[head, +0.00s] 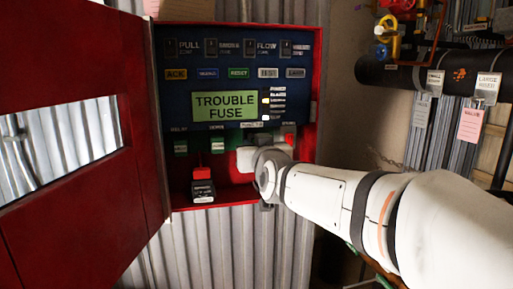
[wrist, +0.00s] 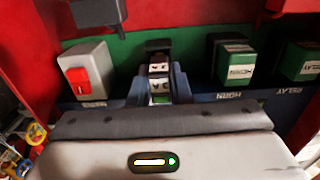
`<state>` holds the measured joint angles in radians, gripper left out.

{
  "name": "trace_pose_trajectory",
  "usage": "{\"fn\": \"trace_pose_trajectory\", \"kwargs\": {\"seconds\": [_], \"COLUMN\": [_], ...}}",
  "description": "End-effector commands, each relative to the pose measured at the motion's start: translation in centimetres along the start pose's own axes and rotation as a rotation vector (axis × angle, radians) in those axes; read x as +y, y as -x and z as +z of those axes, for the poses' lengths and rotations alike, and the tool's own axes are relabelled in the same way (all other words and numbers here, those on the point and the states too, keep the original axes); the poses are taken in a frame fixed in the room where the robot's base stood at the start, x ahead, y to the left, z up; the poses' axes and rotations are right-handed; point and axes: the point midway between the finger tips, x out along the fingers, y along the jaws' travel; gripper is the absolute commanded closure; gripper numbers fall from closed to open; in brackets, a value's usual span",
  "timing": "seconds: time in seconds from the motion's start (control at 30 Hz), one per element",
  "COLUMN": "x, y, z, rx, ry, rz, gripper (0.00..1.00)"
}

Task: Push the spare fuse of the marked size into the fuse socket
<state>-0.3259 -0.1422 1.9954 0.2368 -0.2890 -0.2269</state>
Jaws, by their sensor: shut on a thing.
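My gripper (wrist: 156,90) is shut on a small fuse (wrist: 159,69), a dark piece with white markings between the two blue-grey fingers in the wrist view. A black socket part (wrist: 158,46) shows right behind the fuse on the green strip. I cannot tell whether the fuse is seated or only in front of it. In the head view my gripper (head: 252,160) is at the lower right of the blue panel and hides the fuse and socket. The display (head: 225,105) reads "TROUBLE FUSE".
Green-black fuse blocks (wrist: 235,62) stand beside the gripper. A grey block with a red front (wrist: 88,72) is on its other side. The red cabinet door (head: 75,150) hangs open at left. A black device with a red top (head: 203,188) sits on the cabinet floor.

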Motion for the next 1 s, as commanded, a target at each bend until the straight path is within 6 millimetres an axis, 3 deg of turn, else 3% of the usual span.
{"fn": "trace_pose_trajectory", "kwargs": {"seconds": [0.6, 0.63, 0.9, 1.0], "x": [0.0, 0.0, 0.1, 0.1], "y": [-1.6, -1.6, -1.5, -1.5], "z": [0.0, 0.0, 0.0, 0.0], "rx": [0.000, 0.000, 0.000, 0.000], "ry": [0.000, 0.000, 0.000, 0.000], "rz": [0.000, 0.000, 0.001, 0.001], "gripper": [1.00, 0.80, 0.58, 0.57]}}
